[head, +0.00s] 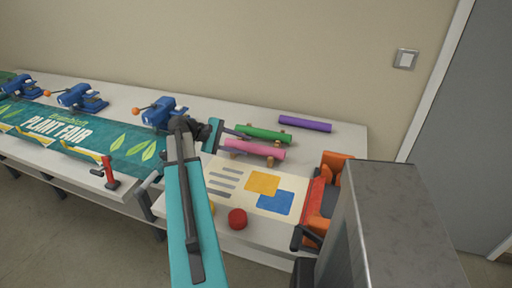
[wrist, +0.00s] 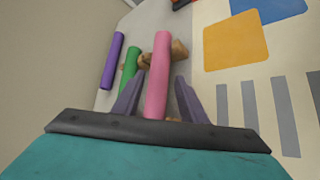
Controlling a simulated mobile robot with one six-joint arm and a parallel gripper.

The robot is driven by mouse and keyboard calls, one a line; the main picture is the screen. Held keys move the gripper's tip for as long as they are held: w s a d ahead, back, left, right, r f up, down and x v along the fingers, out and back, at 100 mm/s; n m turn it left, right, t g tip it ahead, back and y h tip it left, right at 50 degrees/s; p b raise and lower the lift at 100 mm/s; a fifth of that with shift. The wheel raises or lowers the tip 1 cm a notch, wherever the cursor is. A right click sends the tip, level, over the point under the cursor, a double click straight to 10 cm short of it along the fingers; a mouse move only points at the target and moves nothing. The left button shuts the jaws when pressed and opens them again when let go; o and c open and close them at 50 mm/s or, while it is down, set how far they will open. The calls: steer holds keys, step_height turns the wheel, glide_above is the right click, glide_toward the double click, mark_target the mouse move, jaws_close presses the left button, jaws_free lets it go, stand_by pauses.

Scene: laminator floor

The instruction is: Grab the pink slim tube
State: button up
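The pink slim tube (head: 255,149) lies across small brown supports on the white table, in front of a green tube (head: 263,133). In the wrist view the pink tube (wrist: 159,75) runs lengthwise between the two fingers of my gripper (wrist: 161,80). The fingers are apart, with a narrow gap showing on each side of the tube. My gripper is open. In the head view my gripper (head: 236,137) is at the tube's left end, partly hidden by my arm. I cannot tell how high the fingers are above the table.
A purple tube (head: 305,124) lies farther back. A printed sheet (head: 233,182) lies in front of the tubes, with an orange-and-red device (head: 320,195) at its right. A red round piece (head: 237,218) is near the front edge. A blue clamp-like tool (head: 161,112) stands left of my arm.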

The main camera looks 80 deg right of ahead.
mark_target(259, 149)
steer(key=shift+p+x, duration=0.3)
steer(key=shift+x, duration=1.75)
steer(key=shift+p+x, duration=1)
steer(key=shift+x, duration=1.65)
steer(key=c, duration=0.7)
